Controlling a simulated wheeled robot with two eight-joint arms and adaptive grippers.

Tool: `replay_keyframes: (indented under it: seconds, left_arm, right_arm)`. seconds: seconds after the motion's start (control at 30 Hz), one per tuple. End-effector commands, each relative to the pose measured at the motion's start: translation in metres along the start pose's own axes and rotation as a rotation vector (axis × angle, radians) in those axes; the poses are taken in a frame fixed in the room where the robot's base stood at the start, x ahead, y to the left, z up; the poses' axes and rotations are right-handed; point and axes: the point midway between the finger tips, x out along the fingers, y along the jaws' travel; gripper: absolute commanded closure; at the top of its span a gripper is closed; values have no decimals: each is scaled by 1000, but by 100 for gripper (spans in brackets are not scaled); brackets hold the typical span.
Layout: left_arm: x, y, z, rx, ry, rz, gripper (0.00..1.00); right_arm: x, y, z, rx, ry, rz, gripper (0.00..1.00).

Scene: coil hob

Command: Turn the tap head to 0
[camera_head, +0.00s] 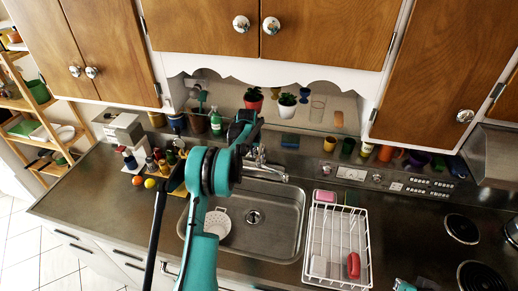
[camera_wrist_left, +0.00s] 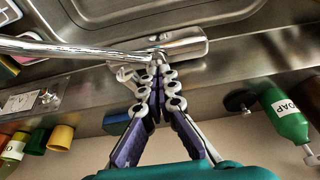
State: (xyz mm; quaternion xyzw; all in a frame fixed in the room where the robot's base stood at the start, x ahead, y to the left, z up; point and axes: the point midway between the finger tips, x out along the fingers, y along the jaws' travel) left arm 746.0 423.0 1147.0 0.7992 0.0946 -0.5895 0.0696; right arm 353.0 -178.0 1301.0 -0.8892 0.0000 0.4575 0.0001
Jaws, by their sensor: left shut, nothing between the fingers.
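The chrome tap (camera_head: 262,162) stands at the back edge of the sink, its spout reaching right over the basin. In the head view my left arm hides part of the tap, and the gripper (camera_head: 246,122) shows only partly behind the wrist.
The steel sink (camera_head: 290,228) holds a white colander (camera_head: 217,222). A white dish rack (camera_head: 313,235) stands to its right. A green soap bottle (camera_wrist_left: 287,115) stands near my left gripper. Bottles and cups line the back ledge, and wooden cabinets (camera_head: 325,30) hang above.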

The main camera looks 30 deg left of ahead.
Motion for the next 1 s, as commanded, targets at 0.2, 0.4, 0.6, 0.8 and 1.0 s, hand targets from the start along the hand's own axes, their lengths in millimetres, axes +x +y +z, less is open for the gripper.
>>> replay_keyframes:
  seconds: [0.2,0.4,0.6,0.8,1.0]
  left_arm:
    - [0,0,0,0,0,0,100]
    - [0,4,0,1,0,0,100]
    - [0,12,1,0,0,0,100]
    - [0,15,1,-1,0,0,100]
    - [-1,15,1,-1,0,0,100]
  right_arm:
    - [0,0,0,0,0,0,100]
    - [2,0,1,0,0,0,100]
    - [4,0,3,0,0,0,100]
    - [4,0,3,0,0,0,100]
    - [4,0,3,0,0,0,100]
